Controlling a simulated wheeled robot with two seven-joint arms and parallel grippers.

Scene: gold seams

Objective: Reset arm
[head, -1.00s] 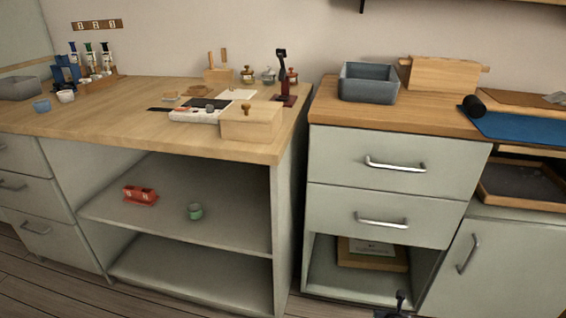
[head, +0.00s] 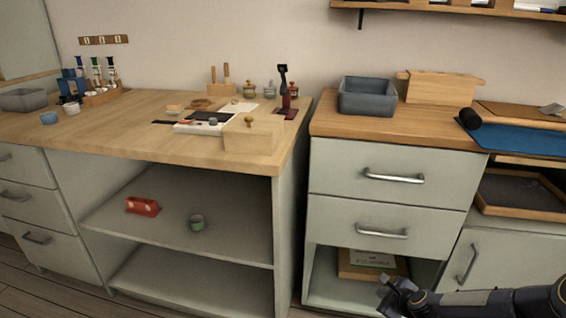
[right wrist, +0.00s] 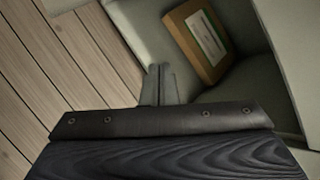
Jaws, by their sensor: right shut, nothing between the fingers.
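My right gripper (head: 384,291) is at the bottom right of the head view, in front of the open lower compartment of the right cabinet. Its arm comes in from the right edge. In the right wrist view its fingers (right wrist: 160,82) are together and hold nothing. Beyond them is a wooden box with a white and green label (right wrist: 205,38), apart from the fingers. The same box (head: 362,270) shows in the head view on the compartment floor. My left gripper is not in view.
The right cabinet has two closed drawers (head: 392,178) and a grey bin (head: 367,97) on top. The left counter (head: 100,126) holds tools and a wooden box. Below it, a shelf (head: 165,215) bears a red item (head: 143,206) and a green cup (head: 197,222). Wood floor shows at lower left.

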